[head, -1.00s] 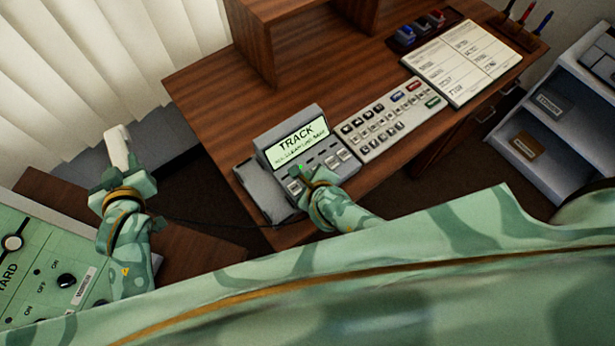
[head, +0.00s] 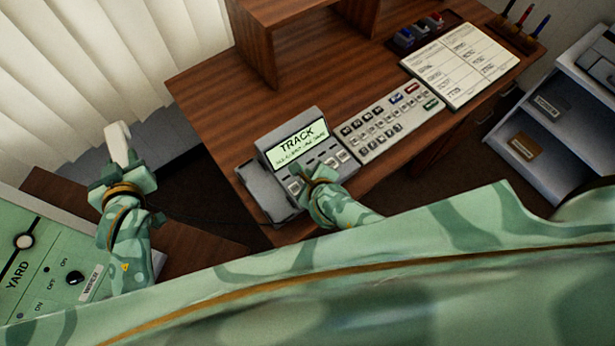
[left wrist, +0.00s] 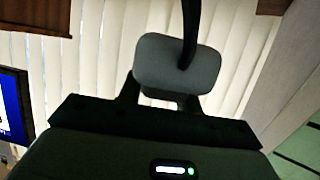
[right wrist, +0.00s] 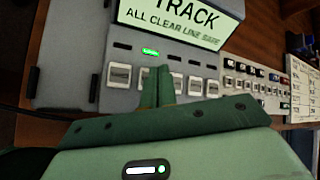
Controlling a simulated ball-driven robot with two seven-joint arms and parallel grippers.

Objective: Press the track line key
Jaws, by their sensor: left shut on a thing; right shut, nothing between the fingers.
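The desk phone (head: 272,188) stands at the front edge of the wooden desk. Its tilted screen (head: 297,142) reads TRACK, and the right wrist view shows ALL CLEAR LINE SAFE under it on the screen (right wrist: 180,18). A row of pale square keys (right wrist: 118,76) lies below the screen, with a green lamp (right wrist: 150,51) lit above the second from left. My right gripper (right wrist: 156,78) is shut and empty, its fingertips over that second key and hiding most of it; I cannot tell whether they touch. My left gripper (head: 121,165) is shut on the pale handset (head: 118,142), away from the phone.
A keypad panel (head: 388,118) with many buttons lies right of the phone, with a printed sheet (head: 460,62) beyond it. A wooden shelf (head: 262,50) stands behind. A green YARD panel (head: 45,270) is at lower left. A dark cord (left wrist: 190,30) runs from the handset.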

